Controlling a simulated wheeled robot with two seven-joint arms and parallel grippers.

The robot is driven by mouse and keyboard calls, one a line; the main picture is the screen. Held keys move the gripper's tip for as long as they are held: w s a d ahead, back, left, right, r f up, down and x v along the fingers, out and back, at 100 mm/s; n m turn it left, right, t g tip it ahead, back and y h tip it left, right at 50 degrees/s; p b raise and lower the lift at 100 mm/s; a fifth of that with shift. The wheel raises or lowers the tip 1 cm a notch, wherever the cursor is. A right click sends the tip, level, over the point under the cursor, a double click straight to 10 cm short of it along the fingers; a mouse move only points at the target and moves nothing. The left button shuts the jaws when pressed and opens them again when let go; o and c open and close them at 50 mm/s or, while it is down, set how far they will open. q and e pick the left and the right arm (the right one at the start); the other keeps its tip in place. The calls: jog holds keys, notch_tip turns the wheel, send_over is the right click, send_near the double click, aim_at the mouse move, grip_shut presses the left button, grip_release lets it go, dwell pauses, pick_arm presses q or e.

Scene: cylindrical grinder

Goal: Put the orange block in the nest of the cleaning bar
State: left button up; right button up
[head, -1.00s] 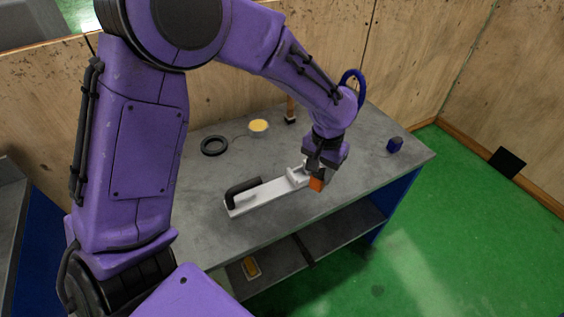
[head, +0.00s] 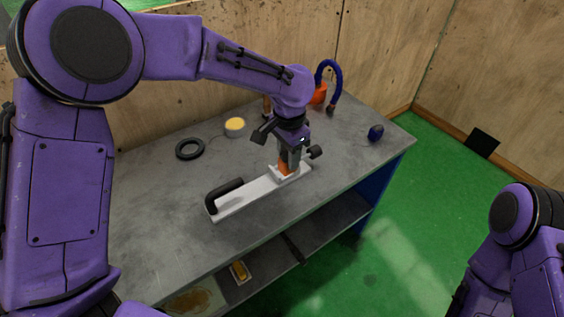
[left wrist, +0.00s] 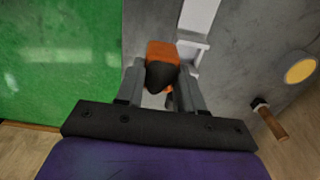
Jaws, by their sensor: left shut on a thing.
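The cleaning bar (head: 250,198) is a long white bar lying on the grey bench, with a black handle (head: 224,194) at its left end and a raised white nest (head: 290,174) at its right end. My left gripper (head: 286,163) points down at the nest end, shut on the orange block (head: 284,167). In the left wrist view the orange block (left wrist: 165,50) is between the two grey fingers, beside the white bar (left wrist: 198,18). The block overlaps the nest in the head view; I cannot tell whether it is seated or just above. My right gripper is out of view.
On the bench (head: 150,235) are a black ring (head: 190,149), a yellow-topped tin (head: 235,125), a dark blue item (head: 376,132) and an orange object with a blue hose (head: 319,95) at the back. The bench's front edge is near the bar. A lower shelf holds a yellow item (head: 239,271).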

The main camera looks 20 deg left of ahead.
pick_arm(q)
jog(key=w+a+f, duration=0.1)
jog(key=w+f, duration=0.1)
jog(key=w+a+f+p, duration=0.1)
jog(key=f, duration=0.1)
jog(key=w+f, duration=0.2)
jog(key=shift+w+a+f, duration=0.1)
jog(key=shift+w+a, duration=0.25)
jog(key=shift+a, duration=0.05)
notch_tip(320, 180, down, 4)
jog(key=shift+w+a+r+p, duration=0.15)
jog(key=shift+r+p, duration=0.05)
jog(key=shift+p, duration=0.3)
jog(key=shift+w+f, duration=0.1)
jog(key=o, duration=1.1)
jog(key=shift+f, duration=0.15)
notch_tip(320, 180, up, 12)
jog(key=shift+r+b, duration=0.25)
jog(key=shift+b, duration=0.65)
